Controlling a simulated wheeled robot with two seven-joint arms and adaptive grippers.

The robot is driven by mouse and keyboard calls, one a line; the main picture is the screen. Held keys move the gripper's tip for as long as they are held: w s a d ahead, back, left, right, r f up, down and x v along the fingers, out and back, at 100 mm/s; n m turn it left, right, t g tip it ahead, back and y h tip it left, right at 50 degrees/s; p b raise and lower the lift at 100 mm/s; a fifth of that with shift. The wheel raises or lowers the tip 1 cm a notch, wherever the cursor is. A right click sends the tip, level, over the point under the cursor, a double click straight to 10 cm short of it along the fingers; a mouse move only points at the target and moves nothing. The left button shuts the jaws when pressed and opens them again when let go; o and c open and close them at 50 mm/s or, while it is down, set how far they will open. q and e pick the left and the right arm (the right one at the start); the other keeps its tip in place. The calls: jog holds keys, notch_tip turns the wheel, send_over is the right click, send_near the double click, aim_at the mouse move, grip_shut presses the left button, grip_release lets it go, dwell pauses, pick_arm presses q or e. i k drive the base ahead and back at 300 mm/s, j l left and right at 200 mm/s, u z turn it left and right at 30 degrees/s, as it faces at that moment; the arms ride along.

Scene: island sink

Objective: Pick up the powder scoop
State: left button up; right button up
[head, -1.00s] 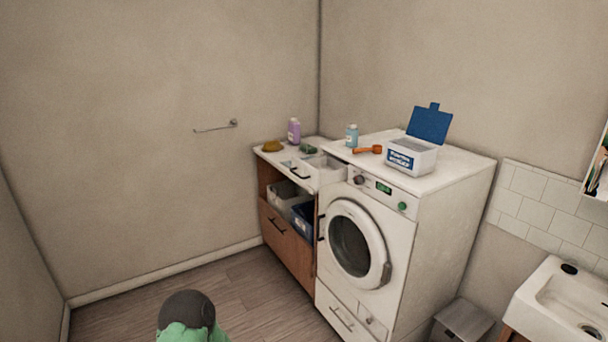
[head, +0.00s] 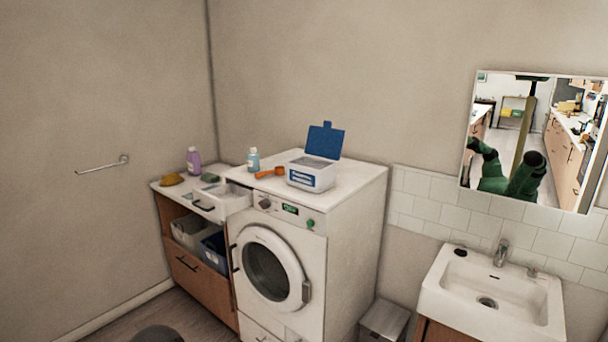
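The orange powder scoop (head: 269,172) lies on top of the white washing machine (head: 352,178), towards its back left. Just right of it stands the white powder box (head: 311,178) with its blue lid (head: 325,140) raised. A light blue bottle (head: 253,160) stands just behind and left of the scoop. Neither gripper can be made out in the head view. Only a dark rounded part of mine shows at the bottom edge.
Left of the machine is a cabinet (head: 196,283) with an open drawer (head: 222,202). A purple bottle (head: 193,160) and a yellow sponge-like item (head: 171,179) sit on it. A bin (head: 385,322) and a sink (head: 491,296) are to the right, below a mirror (head: 530,140).

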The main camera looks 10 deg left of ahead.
aim_at(270, 173)
jog(key=i+j+z, duration=0.2)
jog(key=j, duration=0.15)
jog(key=i+j+z, duration=0.25)
jog(key=j, duration=0.15)
jog(key=j+z, duration=0.2)
jog(key=j, duration=0.2)
jog(key=i+j+z, duration=0.1)
jog(key=j+z, duration=0.15)
jog(key=j, duration=0.15)
